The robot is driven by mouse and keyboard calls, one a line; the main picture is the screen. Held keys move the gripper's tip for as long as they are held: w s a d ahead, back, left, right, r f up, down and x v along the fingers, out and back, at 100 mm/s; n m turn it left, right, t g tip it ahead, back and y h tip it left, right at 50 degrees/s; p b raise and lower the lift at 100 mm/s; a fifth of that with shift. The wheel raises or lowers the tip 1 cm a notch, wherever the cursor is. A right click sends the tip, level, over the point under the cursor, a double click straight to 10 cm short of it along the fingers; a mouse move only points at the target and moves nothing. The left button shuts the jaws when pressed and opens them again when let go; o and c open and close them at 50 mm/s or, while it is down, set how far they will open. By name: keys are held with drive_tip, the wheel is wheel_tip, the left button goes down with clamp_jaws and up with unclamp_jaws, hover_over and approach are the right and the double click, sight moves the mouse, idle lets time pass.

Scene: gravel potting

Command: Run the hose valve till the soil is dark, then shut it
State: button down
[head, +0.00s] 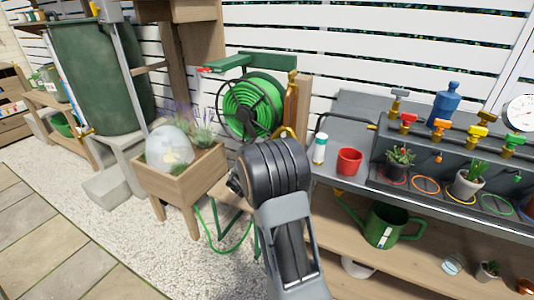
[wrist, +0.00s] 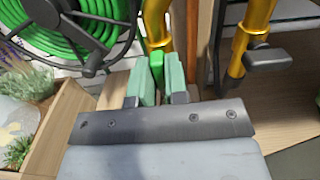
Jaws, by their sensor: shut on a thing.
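In the wrist view, my gripper (wrist: 156,78) has its pale green finger pads closed on a bright green lever (wrist: 157,62). The lever stands beside a brass pipe (wrist: 159,25), and appears to be the hose valve's handle; its far end is hidden. In the head view my arm covers the gripper and the lever. The green hose (head: 250,104) is coiled on a reel at the wall, and a loop hangs below. A wooden planter (head: 184,182) holds a cloche and plants; its soil is mostly hidden, so its darkness cannot be told. No water flow is visible.
A second brass pipe with a grey handle (wrist: 268,57) stands right of my gripper. The grey bench (head: 345,110) at right holds a red cup (head: 348,161), a white bottle (head: 320,148), potted plants and several coloured taps. A green watering can (head: 383,226) stands on the shelf below.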

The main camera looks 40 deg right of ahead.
drive_tip(key=c, duration=1.1)
unclamp_jaws()
drive_tip(key=shift+c, duration=0.2)
drive_tip(key=p+v, duration=0.2)
drive_tip(key=v, duration=1.1)
drive_tip(key=shift+s+a, duration=0.25)
drive_tip(key=shift+a, duration=0.05)
